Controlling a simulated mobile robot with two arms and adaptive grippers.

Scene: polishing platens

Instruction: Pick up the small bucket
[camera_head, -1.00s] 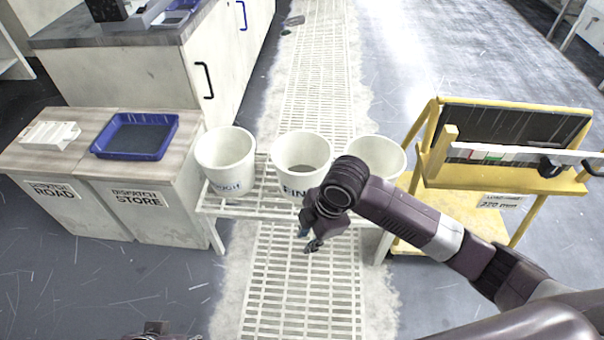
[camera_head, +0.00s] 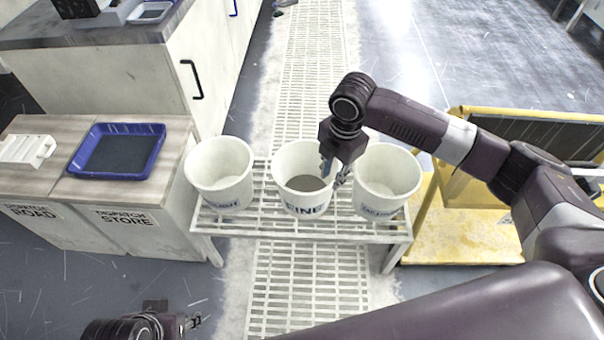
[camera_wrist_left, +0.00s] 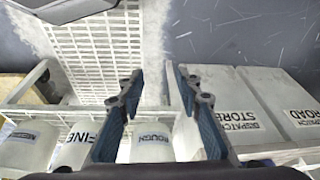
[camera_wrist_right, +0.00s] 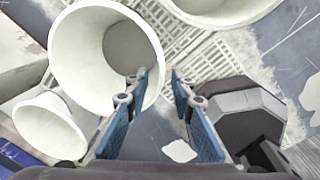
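Three white buckets of similar size stand upright in a row on a slatted rack (camera_head: 300,226): the left one, ROUGH (camera_head: 220,175), the middle one, FINE (camera_head: 303,198), and the right one (camera_head: 388,180), whose label I cannot read. FINE has a grey area inside. None stands out as the small bucket. My right gripper (camera_head: 335,178) points down at FINE's right rim, between it and the right bucket. It is open and empty in the right wrist view (camera_wrist_right: 157,85); contact is unclear. My left gripper (camera_head: 192,321) is low in front of the rack, open and empty in its wrist view (camera_wrist_left: 155,80).
Left of the rack are cabinets with a blue tray (camera_head: 118,150) and a white block (camera_head: 27,150) on top. A yellow stand (camera_head: 465,230) is at the right. The floor grating (camera_head: 300,290) in front of the rack is clear.

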